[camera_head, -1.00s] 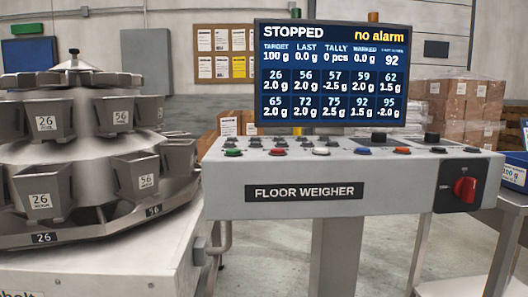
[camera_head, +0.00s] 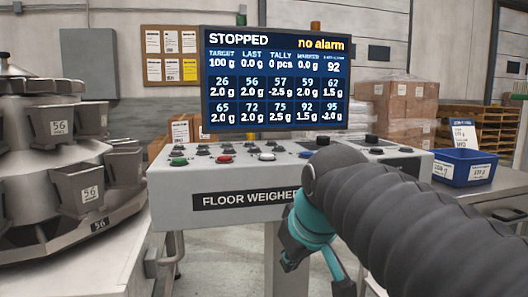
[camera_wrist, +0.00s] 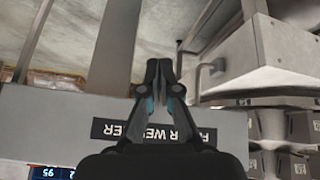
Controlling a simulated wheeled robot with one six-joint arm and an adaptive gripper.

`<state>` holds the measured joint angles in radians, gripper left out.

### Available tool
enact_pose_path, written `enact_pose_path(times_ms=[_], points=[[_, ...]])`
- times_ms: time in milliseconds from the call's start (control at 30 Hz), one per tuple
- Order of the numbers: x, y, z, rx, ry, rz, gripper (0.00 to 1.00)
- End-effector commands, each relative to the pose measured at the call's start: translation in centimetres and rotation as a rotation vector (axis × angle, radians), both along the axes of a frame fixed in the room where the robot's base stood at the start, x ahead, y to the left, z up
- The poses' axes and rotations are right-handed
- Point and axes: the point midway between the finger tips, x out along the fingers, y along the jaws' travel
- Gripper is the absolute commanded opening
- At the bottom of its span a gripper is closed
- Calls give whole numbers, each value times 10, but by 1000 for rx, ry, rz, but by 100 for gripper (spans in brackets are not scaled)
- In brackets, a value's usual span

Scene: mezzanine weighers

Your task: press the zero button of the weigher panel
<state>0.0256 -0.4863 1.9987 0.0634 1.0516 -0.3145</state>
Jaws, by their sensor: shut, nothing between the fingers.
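The weigher panel (camera_head: 172,201) is a grey console marked FLOOR WEIGHER, below a screen (camera_head: 276,80) reading STOPPED and no alarm. My gripper (camera_wrist: 158,65) is shut and empty in the wrist view, in front of the panel's nameplate (camera_wrist: 112,130). My arm hides the panel's right front in the head view.
A multihead weigher with steel buckets (camera_head: 82,185) stands at the left. A blue bin (camera_head: 466,167) sits on a steel table at the right. Wrapped boxes (camera_head: 400,108) and wooden pallets (camera_head: 480,125) stand behind. Floor shows below the panel.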

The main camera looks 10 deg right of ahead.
Motion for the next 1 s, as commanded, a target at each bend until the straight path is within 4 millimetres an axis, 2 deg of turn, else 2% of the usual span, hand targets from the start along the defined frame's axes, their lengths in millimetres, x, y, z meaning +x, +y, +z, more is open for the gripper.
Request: enact_pose_path(times_ms=[33, 200, 400, 500, 700, 800, 1000], points=[[19, 0, 28, -15, -17, 35, 0], [71, 0, 103, -81, -73, 169, 0], [126, -1, 180, -171, -143, 329, 0], [149, -2, 212, -220, -180, 404, 0], [179, -3, 254, -301, -236, 523, 0], [187, -3, 264, -327, -254, 557, 0], [191, -3, 270, -344, -264, 580, 0]])
